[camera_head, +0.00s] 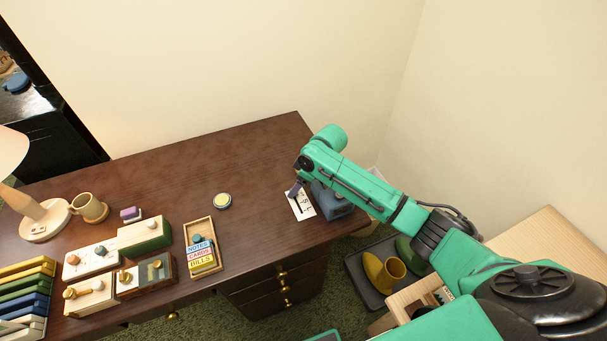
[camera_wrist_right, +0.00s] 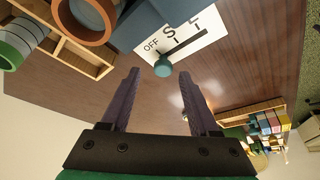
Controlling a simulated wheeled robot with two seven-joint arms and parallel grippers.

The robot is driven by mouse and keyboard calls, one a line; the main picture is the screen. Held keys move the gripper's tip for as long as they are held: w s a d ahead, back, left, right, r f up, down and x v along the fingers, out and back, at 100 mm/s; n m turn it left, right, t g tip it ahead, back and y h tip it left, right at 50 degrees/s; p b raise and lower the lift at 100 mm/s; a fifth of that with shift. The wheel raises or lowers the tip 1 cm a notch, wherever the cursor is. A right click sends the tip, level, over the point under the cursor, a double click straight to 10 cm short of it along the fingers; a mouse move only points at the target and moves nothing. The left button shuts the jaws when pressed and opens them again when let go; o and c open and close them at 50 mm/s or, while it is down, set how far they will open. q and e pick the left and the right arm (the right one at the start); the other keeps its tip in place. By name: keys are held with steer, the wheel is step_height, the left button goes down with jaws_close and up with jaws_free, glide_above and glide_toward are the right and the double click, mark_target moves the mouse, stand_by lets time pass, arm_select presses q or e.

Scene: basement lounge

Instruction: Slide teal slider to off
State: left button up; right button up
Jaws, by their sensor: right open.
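The teal slider knob (camera_wrist_right: 163,68) stands at the end of a dark slot in a white plate (camera_wrist_right: 206,47) in the right wrist view. That end is beside the printed word OFF; the letters S and L stand further along. The plate (camera_head: 296,212) also shows in the head view, next to a blue box (camera_head: 334,204) near the desk's right edge. My right gripper (camera_wrist_right: 160,77) is open, with its purple fingers on either side of the knob's line. I cannot tell whether a finger touches it. In the head view the arm hides the knob. My left gripper is out of view.
The dark wooden desk (camera_head: 262,160) is clear behind the plate. Further left are switch boxes, a mug (camera_head: 90,208) and a lamp. A floor tray with boots (camera_head: 383,272) stands right.

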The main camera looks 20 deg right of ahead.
steer(key=v, duration=1.3)
steer(key=shift+d+r, duration=0.15)
steer(key=shift+r, duration=0.2)
steer(key=shift+s, duration=0.1)
